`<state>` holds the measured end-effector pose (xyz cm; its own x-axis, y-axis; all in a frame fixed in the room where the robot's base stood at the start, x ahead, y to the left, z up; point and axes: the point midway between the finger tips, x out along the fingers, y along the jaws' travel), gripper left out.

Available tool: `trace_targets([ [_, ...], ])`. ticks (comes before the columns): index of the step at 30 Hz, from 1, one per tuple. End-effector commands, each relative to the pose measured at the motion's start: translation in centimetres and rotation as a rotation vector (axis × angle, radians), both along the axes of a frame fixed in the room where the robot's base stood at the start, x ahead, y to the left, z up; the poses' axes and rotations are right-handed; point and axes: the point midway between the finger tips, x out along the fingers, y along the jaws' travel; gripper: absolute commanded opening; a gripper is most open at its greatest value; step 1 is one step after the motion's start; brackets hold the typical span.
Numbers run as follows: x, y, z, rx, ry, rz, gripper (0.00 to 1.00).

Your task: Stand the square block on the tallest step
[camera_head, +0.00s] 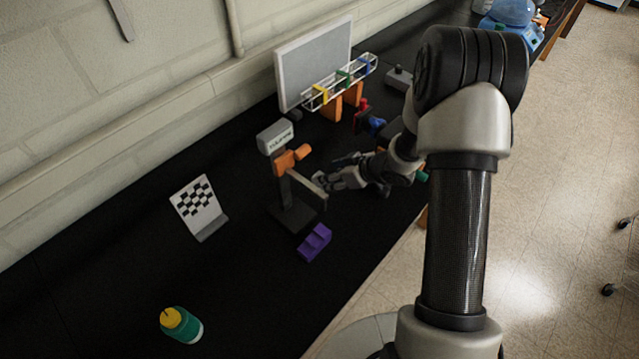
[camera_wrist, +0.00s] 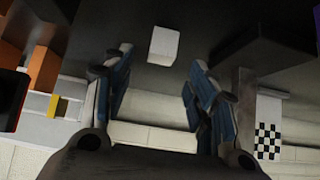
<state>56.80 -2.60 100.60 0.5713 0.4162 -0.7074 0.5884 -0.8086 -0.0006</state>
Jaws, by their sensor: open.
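The square block (camera_wrist: 163,46) shows in the wrist view as a small pale block on the black bench. It lies beyond the fingertips and roughly in line with the gap between them. The purple stepped block (camera_head: 314,242) stands on the bench in the head view, front-left of my gripper. Only a purple sliver of it (camera_wrist: 316,14) shows at the wrist view's top right corner. My gripper (camera_head: 332,181) is open, with its blue-padded fingers apart (camera_wrist: 160,88) and nothing held between them. In the head view I cannot clearly tell the square block from the fingers.
A wire rack (camera_head: 340,82) is behind.

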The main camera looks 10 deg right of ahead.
Motion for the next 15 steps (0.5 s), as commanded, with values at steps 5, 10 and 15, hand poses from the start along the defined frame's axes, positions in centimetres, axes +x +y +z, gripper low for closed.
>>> trace_targets([
  [5,1.0,0.7,-1.2,0.0,-0.001,0.001,0.53],
  [10,1.8,1.5,-2.3,0.001,0.0,0.001,0.53],
  [15,3.3,2.6,-4.1,-0.001,0.0,0.002,0.53],
])
